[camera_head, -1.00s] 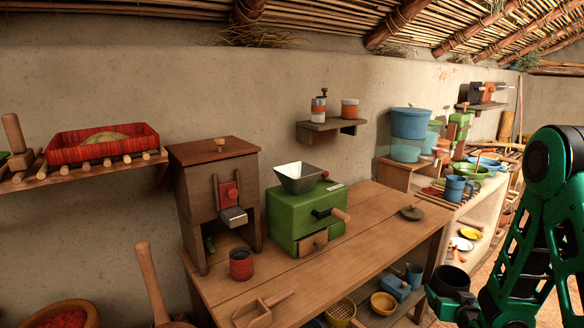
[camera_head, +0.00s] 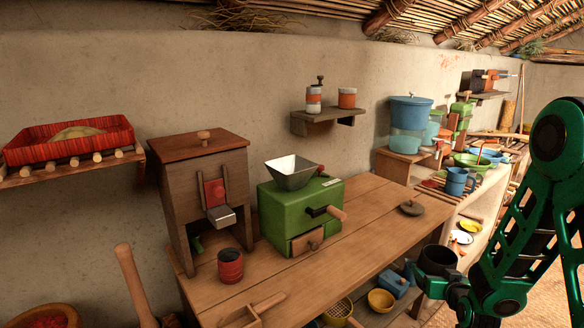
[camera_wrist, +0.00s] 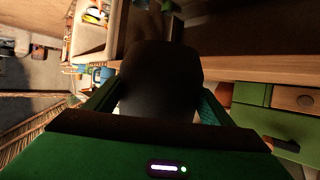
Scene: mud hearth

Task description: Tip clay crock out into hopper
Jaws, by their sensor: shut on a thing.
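A dark clay crock (camera_head: 437,259) is held upright in my gripper (camera_head: 450,284) at the right front of the wooden table, clear of the tabletop. In the wrist view the dark crock (camera_wrist: 160,75) fills the middle between the fingers; its contents cannot be seen. My gripper is shut on it. The hopper (camera_head: 294,173) is a flared metal funnel on top of the green mill (camera_head: 283,221), left of the crock and well apart from it. The hopper's inside is only partly visible.
A wooden bin (camera_head: 190,165) and a red cup (camera_head: 231,266) stand left of the mill. A wooden scoop (camera_head: 253,312) lies at the front edge. A dark lid (camera_head: 411,208) lies on the right of the table. A wall shelf (camera_head: 325,120) hangs above the mill.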

